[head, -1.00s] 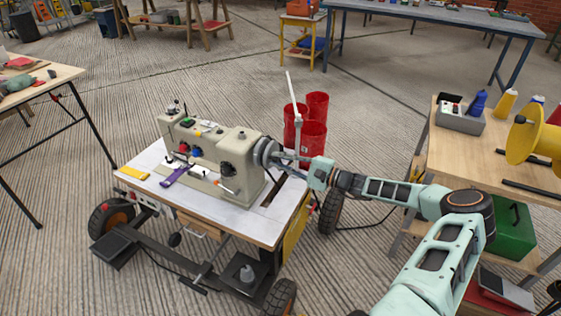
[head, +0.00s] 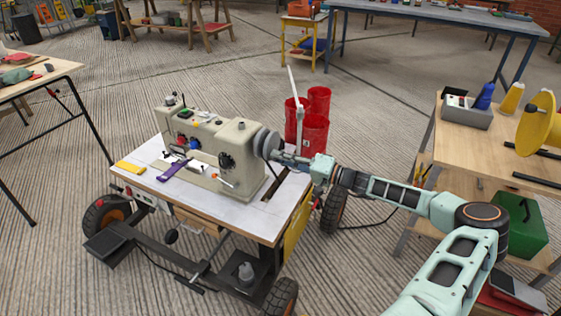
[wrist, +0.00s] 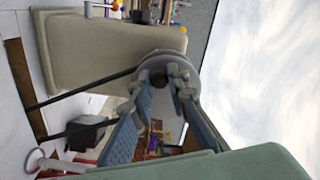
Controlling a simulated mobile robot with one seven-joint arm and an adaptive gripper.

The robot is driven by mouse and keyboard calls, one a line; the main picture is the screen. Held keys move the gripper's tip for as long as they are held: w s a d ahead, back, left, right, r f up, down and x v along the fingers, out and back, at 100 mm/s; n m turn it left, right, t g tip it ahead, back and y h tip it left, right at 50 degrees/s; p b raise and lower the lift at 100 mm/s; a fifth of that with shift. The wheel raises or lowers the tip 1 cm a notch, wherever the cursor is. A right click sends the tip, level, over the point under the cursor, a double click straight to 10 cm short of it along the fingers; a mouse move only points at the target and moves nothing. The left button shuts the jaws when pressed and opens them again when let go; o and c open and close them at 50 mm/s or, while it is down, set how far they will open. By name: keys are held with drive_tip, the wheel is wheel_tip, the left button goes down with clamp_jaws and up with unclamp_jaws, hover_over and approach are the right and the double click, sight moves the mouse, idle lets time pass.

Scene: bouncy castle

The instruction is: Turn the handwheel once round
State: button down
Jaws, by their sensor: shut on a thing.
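The handwheel (head: 266,141) is a grey disc on the right end of a beige sewing machine (head: 212,147). The machine stands on a white-topped wheeled table. My gripper (head: 275,154) reaches in from the right, at the wheel's lower right side. In the wrist view the grey rim of the handwheel (wrist: 189,62) lies ahead, and the two blue-padded fingers of my gripper (wrist: 165,78) close on it at their tips. The fingers hide part of the wheel. The exact grip point is hard to make out.
A white upright stand (head: 299,112) rises behind the wheel, with red bins (head: 314,133) beyond it. A purple tool (head: 172,170) and a yellow piece (head: 130,167) lie on the table. A wooden bench (head: 458,158) stands to the right, near my arm.

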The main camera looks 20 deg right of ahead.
drive_tip(key=shift+d+f+n+b, duration=0.1)
drive_tip(key=shift+f+n+b, duration=0.15)
drive_tip(key=shift+n, duration=0.25)
drive_tip(key=shift+r, duration=0.1)
drive_tip(key=c, duration=1.8)
unclamp_jaws()
drive_tip(key=shift+c, duration=0.2)
drive_tip(key=v, duration=1.2)
